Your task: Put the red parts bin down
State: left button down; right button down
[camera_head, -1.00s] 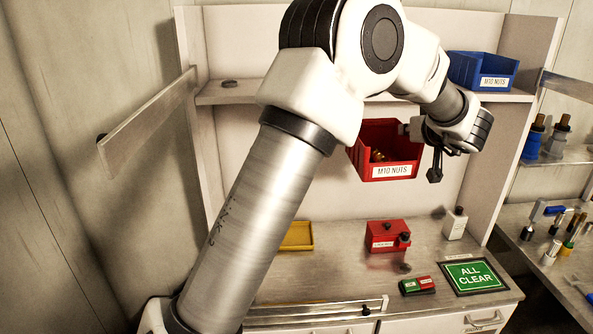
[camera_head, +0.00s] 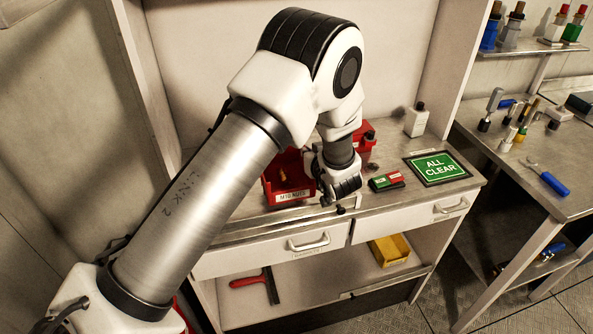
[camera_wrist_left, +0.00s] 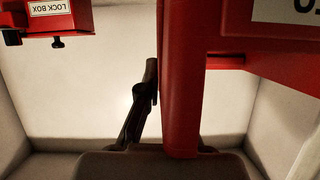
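The red parts bin (camera_head: 270,188), labelled M10 NUTS with brassy nuts inside, is at the counter's front left, partly behind my left arm. I cannot tell if it touches the counter. My left gripper (camera_head: 340,206) is at the bin's right side. In the left wrist view the bin's red wall (camera_wrist_left: 182,85) stands against one dark finger (camera_wrist_left: 144,100); the other finger is hidden behind the wall. The gripper looks shut on this wall. My right gripper is not in view.
A red lock box (camera_head: 368,134) stands behind my gripper; it also shows in the left wrist view (camera_wrist_left: 60,22). A yellow bin (camera_head: 390,250) sits below.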

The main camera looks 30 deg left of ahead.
aim_at(302, 160)
pick_arm(q)
notch_tip(302, 160, down, 4)
jog(key=shift+f+p, duration=0.2)
jog(key=shift+p, duration=0.2)
jog(key=shift+f, duration=0.3)
jog(key=shift+f, duration=0.1)
jog(key=c, duration=1.8)
grip_release()
jog(key=o, duration=0.5)
